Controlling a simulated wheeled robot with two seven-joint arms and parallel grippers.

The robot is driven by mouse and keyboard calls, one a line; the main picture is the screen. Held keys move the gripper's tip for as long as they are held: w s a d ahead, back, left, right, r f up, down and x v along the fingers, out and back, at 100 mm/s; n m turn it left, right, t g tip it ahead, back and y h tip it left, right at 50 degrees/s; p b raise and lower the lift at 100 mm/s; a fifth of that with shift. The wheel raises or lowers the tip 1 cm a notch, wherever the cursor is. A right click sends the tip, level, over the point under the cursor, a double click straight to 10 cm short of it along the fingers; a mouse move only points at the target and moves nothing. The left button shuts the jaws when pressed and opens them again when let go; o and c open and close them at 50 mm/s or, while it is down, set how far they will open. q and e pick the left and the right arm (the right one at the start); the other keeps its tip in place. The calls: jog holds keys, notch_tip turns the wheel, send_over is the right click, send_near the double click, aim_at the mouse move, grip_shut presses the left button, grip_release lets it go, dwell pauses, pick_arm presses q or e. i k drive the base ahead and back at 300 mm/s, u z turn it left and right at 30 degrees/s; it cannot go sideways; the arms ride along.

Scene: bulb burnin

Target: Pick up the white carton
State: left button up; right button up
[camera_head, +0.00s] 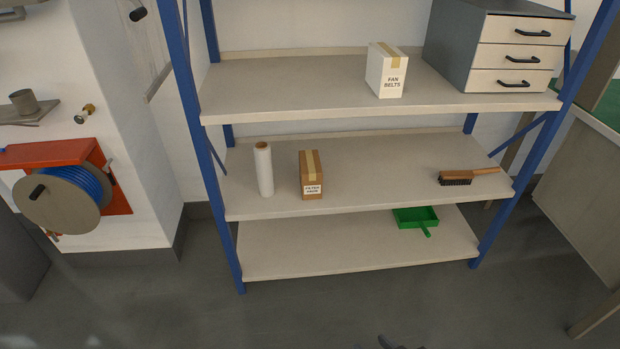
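The white carton (386,71) stands upright on the top visible shelf, right of its middle. It has a tan tape strip over its top and "FAN BELTS" printed on its front. Nothing touches it. A small dark piece (398,343) at the bottom edge looks like the tip of my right gripper, far below and in front of the carton; most of it is cut off and its fingers cannot be made out. My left gripper is not in view.
A grey drawer cabinet (510,57) stands right of the carton. The middle shelf (385,175) holds a white roll (264,170), a brown carton (311,176) and a brush (466,177). A green dustpan (415,218) lies on the low shelf. Blue posts (197,130) flank the shelves.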

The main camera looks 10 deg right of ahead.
aim_at(386, 65)
jog(key=z, duration=0.15)
jog(key=k, duration=0.4)
jog(key=z, duration=1)
jog(key=i, duration=1.1)
jog(key=u, duration=0.7)
